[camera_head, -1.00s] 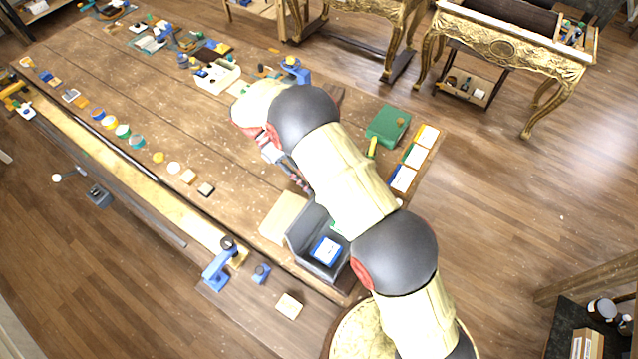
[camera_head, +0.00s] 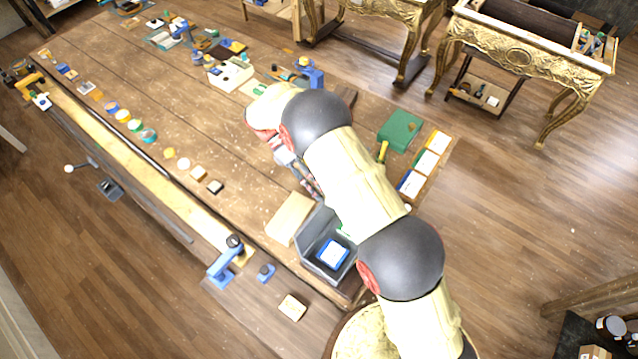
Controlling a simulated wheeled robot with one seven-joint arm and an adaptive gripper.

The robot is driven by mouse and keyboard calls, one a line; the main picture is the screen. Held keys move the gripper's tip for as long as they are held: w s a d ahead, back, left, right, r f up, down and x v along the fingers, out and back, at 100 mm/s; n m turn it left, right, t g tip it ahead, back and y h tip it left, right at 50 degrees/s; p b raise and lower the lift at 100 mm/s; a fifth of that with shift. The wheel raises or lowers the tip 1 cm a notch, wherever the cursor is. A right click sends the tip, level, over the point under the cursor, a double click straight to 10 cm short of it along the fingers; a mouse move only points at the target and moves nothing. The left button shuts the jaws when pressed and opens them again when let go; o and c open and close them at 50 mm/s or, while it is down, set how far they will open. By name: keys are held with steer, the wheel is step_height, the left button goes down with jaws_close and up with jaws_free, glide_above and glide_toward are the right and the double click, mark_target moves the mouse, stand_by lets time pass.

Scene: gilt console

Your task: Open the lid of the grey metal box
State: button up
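The grey metal box (camera_head: 311,257) stands near the front right end of the long wooden workbench, partly behind my arm. Its inside shows from above, with a blue-edged white item (camera_head: 333,253) in it. A grey panel (camera_head: 316,226) rises at its far left side and looks like the raised lid; my arm hides part of that area. My gripper (camera_head: 307,181) is beyond the box, above the bench, and mostly hidden behind my arm. Its fingertips do not show clearly, and I see no contact with the box.
A pale wooden block (camera_head: 290,217) lies beside the box. A green box (camera_head: 400,130) and a tray of cards (camera_head: 425,163) are at the bench's right end. A blue clamp-like tool (camera_head: 224,262) stands at the front edge. Bare bench top (camera_head: 215,140) lies left of my arm.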

steer(key=v, duration=1.2)
steer(key=shift+c, duration=0.5)
